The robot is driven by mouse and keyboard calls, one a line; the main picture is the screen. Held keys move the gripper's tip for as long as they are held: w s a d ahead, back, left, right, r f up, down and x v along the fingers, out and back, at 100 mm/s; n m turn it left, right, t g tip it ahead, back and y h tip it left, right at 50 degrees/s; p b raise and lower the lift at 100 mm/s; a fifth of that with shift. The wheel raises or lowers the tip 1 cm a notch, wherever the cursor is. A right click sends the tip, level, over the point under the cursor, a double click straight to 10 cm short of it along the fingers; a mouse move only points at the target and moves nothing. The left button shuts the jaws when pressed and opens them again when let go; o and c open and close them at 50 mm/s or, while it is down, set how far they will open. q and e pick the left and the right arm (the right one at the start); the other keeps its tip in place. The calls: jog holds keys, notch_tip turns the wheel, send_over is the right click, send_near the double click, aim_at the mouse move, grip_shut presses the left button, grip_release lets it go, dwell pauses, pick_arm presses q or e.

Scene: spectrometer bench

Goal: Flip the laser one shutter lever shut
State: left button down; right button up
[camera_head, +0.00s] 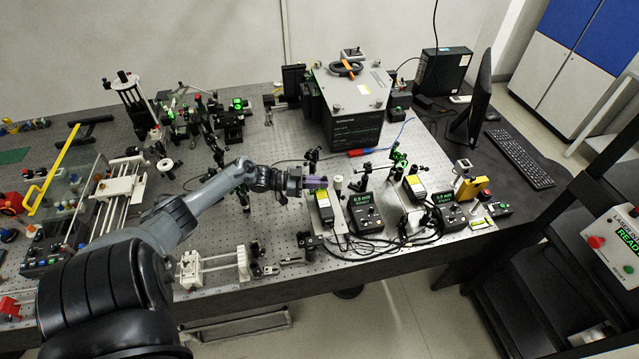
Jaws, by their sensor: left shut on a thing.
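My left gripper (317,182) reaches in from the left over the bench. Its purple-grey fingers are shut at the back end of the nearer-left laser (325,212), a dark box with a yellow label. The shutter lever is between or behind the fingers and too small to make out, so I cannot tell its angle. A second similar laser (413,189) with a yellow label stands further right. My right gripper is not in view.
A controller with a green display (366,218) stands right of the left laser, and another (449,212) further right. Cables lie along the front edge. A large grey-topped box (352,88) stands behind. Optics posts crowd around the gripper.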

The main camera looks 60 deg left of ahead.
pick_arm(q)
jog(key=shift+w+r+h, duration=0.2)
jog(key=shift+r+h, duration=0.1)
jog(key=shift+r, duration=0.35)
jog(key=c, duration=1.6)
grip_release()
jog(key=o, duration=0.4)
jog(key=shift+s+d+f, duration=0.15)
jog(key=shift+d, duration=0.05)
jog(key=shift+a, duration=0.35)
jog(key=shift+d+f, duration=0.15)
jog(key=shift+d, duration=0.05)
jog(key=shift+a+r, duration=0.1)
jog(key=shift+r, duration=0.45)
jog(key=shift+w+d+r+p, duration=0.2)
jog(key=shift+w+d+r, duration=0.55)
jog(key=shift+d+r, duration=1.05)
jog(key=shift+w+d+r+p, duration=0.15)
jog(key=shift+w+d+r, duration=0.6)
jog(key=shift+d+r, duration=0.95)
jog(key=shift+w+d+r+p, duration=0.2)
jog(key=shift+w+d+r, duration=0.55)
jog(key=shift+d+r, duration=1.05)
